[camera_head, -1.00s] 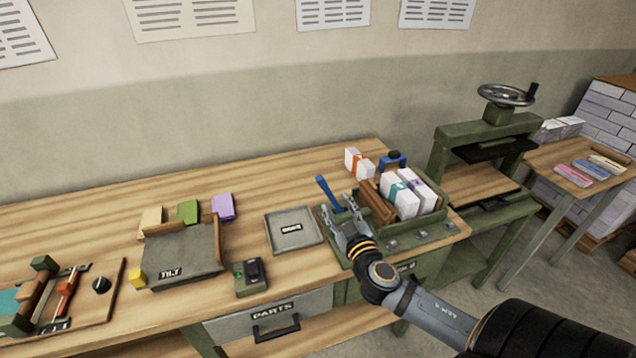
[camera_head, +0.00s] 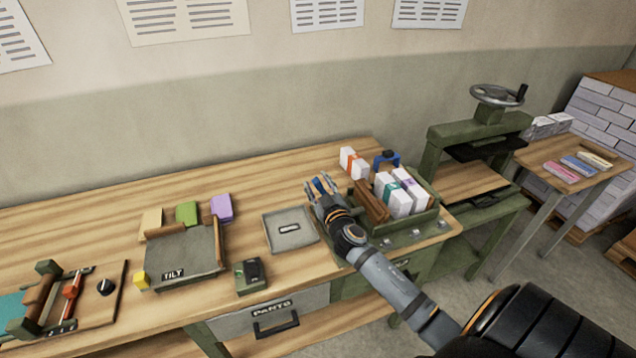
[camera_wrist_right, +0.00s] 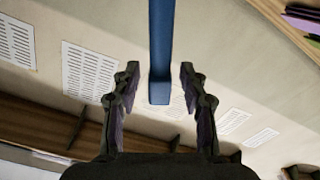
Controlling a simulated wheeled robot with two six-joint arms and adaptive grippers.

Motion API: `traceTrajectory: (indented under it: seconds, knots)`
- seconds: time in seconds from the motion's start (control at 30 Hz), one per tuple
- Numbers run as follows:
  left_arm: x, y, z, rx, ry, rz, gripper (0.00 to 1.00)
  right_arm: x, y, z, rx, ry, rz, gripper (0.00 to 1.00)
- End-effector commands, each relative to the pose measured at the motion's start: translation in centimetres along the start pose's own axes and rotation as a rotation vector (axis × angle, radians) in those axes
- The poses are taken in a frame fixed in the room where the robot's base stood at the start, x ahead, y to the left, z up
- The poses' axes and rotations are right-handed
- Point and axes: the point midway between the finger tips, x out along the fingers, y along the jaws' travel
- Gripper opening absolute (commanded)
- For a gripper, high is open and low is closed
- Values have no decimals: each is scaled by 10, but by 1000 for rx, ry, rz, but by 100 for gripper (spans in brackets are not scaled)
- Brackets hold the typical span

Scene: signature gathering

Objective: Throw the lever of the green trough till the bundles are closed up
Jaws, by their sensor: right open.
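The green trough (camera_head: 428,221) stands at the right end of the workbench. White bundles with a teal band (camera_head: 391,196) and a purple band (camera_head: 413,196) stand in it, beside a brown wooden block (camera_head: 370,204). The blue lever (camera_head: 318,185) is at the trough's left end, partly hidden by my right gripper (camera_head: 321,186). In the right wrist view the lever (camera_wrist_right: 160,50) runs between the two open fingers of the gripper (camera_wrist_right: 157,85), with gaps on both sides. My left gripper is out of view.
A bundle with an orange band (camera_head: 352,162) and a blue-handled item (camera_head: 386,160) are behind the trough. A grey tray (camera_head: 289,241) lies to its left. A green press (camera_head: 477,135) stands to the right.

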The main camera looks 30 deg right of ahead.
Motion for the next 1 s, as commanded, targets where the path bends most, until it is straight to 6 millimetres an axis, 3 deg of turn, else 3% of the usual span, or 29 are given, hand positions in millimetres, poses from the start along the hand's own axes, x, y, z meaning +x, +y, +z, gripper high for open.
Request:
traceTrajectory:
  seconds: [0.1,0.4,1.0]
  knots:
    - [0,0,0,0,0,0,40,0,0,0,0,0,0,42]
    - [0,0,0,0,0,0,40,0,0,0,0,-1,0,1]
    - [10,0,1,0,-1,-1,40,-1,5,3,51,-1,0,0]
